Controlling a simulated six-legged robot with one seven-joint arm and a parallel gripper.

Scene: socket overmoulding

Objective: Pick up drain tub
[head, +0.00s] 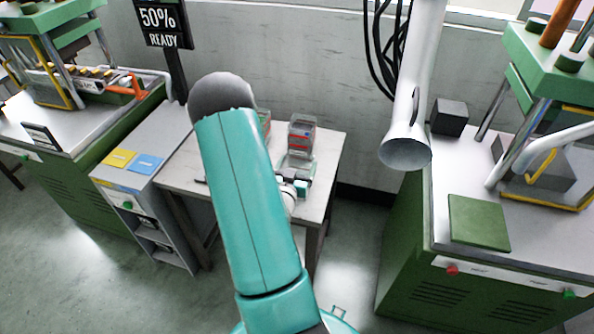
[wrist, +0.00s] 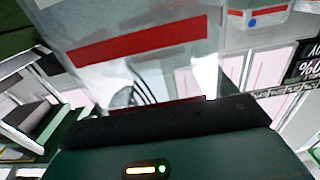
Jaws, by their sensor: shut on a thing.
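A clear tub with a red band, which I take to be the drain tub (wrist: 135,42), fills the upper part of the wrist view, close against my gripper (wrist: 195,108). My gripper is shut on it. In the head view my gripper (head: 297,180) is at the right part of the small table, with a clear tub with a red label (head: 301,136) just beyond it. My own arm hides part of the table. Whether the tub touches the table cannot be told.
Another clear tub with a red band and blue dot (wrist: 253,19) shows in the wrist view. The small table (head: 325,150) stands against the wall, beside a grey shelf unit (head: 150,165). Green machines stand left and right. A white duct (head: 406,150) hangs to the right.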

